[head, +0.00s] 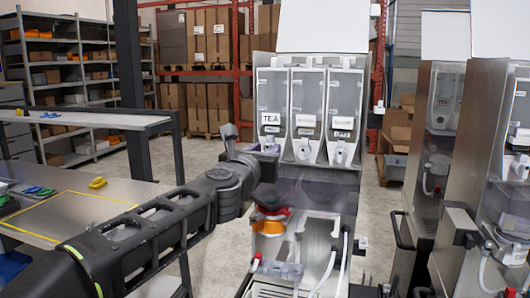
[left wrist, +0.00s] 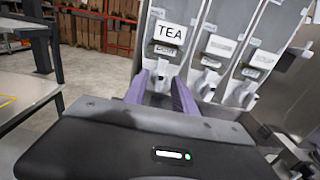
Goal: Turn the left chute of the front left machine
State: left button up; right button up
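The front left machine (head: 309,179) has three clear canisters side by side, the left one labelled TEA (head: 270,119). The left chute is a pale spout under the TEA canister; it shows in the left wrist view (left wrist: 160,80) and is mostly hidden behind my gripper in the head view. My left gripper (head: 267,149) is at that chute. Its two purple fingers, also in the left wrist view (left wrist: 162,92), are apart, one on each side of the chute. I cannot tell whether they touch it. My right gripper is not recognisable in either view.
The middle chute (head: 304,149) and right chute (head: 340,154) are close to the right of my gripper. A second machine (head: 480,150) stands at the right. A table (head: 80,205) with small coloured items is at the left. Shelves and stacked boxes stand behind.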

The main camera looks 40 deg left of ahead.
pick_arm(q)
jog(key=shift+c, duration=0.4)
grip_shut()
